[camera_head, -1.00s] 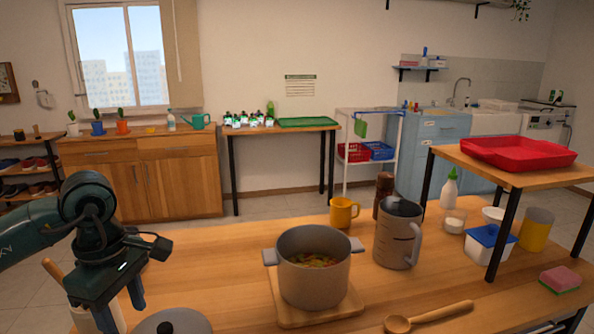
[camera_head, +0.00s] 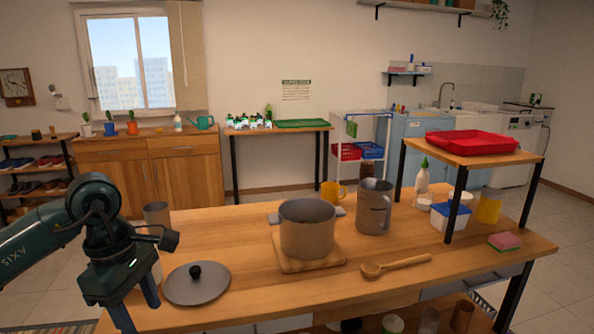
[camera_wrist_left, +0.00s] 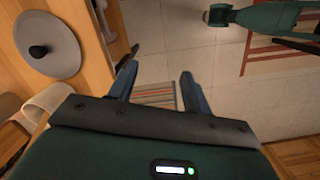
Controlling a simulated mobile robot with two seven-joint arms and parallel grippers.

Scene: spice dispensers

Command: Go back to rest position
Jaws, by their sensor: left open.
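My left gripper (camera_head: 135,318) hangs at the left end of the wooden table in the head view, pointing down. In the left wrist view its two fingers (camera_wrist_left: 155,80) are apart with nothing between them, only floor below. A grey pot (camera_head: 307,230) stands on a wooden board (camera_head: 328,262) on the table. Its contents are not visible now. A grey lid (camera_head: 197,284) with a black knob lies flat to the right of my left gripper, and it also shows in the left wrist view (camera_wrist_left: 60,60).
A grey pitcher (camera_head: 372,208), yellow mug (camera_head: 330,190) and wooden spoon (camera_head: 400,264) are on the table (camera_head: 230,230). A raised shelf (camera_head: 470,158) with a red tray (camera_head: 470,141) stands at the right.

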